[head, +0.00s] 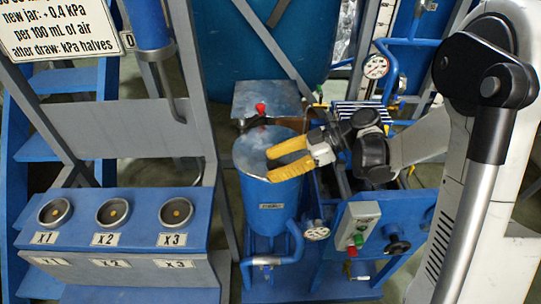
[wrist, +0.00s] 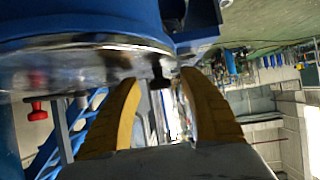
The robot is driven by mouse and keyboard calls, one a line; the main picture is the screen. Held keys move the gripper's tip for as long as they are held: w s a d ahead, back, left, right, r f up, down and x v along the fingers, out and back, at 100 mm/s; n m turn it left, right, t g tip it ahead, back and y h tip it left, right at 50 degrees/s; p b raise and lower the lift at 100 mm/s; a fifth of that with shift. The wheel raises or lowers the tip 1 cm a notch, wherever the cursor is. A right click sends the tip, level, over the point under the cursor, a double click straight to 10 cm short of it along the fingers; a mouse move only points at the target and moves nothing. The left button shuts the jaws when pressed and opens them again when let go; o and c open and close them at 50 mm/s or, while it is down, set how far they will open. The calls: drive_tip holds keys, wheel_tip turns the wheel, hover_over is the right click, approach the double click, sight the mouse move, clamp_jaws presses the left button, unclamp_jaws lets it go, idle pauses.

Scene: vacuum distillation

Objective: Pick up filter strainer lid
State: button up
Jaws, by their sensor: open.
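The lid, a shiny round metal disc (head: 258,143), sits on top of a blue cylindrical vessel (head: 268,205) in the middle of the head view. Its bright metal rim also fills the upper left of the wrist view (wrist: 75,60). My gripper (head: 270,166) has yellow fingers that are apart and reach in from the right, over the lid's right side in the picture. In the wrist view my gripper (wrist: 159,78) is close to the rim, with a small dark tab (wrist: 158,72) showing between the fingertips. Whether the fingers touch it cannot be told.
A red knob (head: 261,108) shows just behind the vessel, and in the wrist view (wrist: 37,110). Blue frames, a pressure gauge (head: 316,232) and a control box (head: 355,225) crowd the right. A panel with three round sockets (head: 113,212) stands left.

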drive_tip(key=shift+a+f, duration=0.1)
drive_tip(key=shift+a, duration=0.15)
clamp_jaws()
